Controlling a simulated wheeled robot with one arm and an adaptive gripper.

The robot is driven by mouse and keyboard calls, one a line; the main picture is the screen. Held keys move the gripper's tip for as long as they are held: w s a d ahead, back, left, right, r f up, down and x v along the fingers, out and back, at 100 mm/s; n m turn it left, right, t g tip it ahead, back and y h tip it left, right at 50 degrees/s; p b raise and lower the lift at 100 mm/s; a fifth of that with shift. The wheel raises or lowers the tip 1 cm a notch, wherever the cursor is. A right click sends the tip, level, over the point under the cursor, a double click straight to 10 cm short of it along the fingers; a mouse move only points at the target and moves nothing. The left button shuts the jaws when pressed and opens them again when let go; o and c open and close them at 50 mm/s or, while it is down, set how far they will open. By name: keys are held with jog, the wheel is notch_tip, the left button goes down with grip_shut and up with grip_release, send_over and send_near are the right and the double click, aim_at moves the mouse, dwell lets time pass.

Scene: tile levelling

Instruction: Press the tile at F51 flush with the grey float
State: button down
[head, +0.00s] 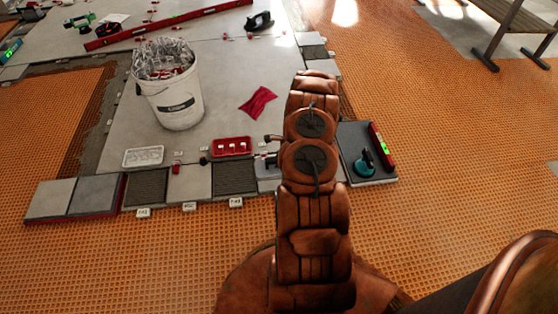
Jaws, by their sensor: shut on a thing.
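My arm reaches forward over the near tile row and covers part of it. My gripper is hidden behind the arm, so I see neither its fingers nor what it holds. Small dark parts stick out just left of the arm; I cannot tell what they are. The near row has pale and dark grey cells, with white label tags (235,202) along its front edge, too small to read surely. A pale tile (267,172) shows partly beside the arm. The tile at F51 cannot be picked out, and the grey float is not clearly visible.
A white bucket (182,112) of clips, a red tray (231,147), a white tray (143,156) and a red cloth (259,102) lie left of the arm. A dark board (352,139) with a teal-handled tool (364,162) and red level (381,147) is right. Orange matting surrounds them.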

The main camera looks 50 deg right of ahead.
jog(key=shift+f+b, duration=1.75)
jog(key=shift+f, duration=1.75)
jog(key=shift+f, duration=0.65)
jog(key=shift+r+p, duration=0.35)
jog(key=shift+r, duration=0.25)
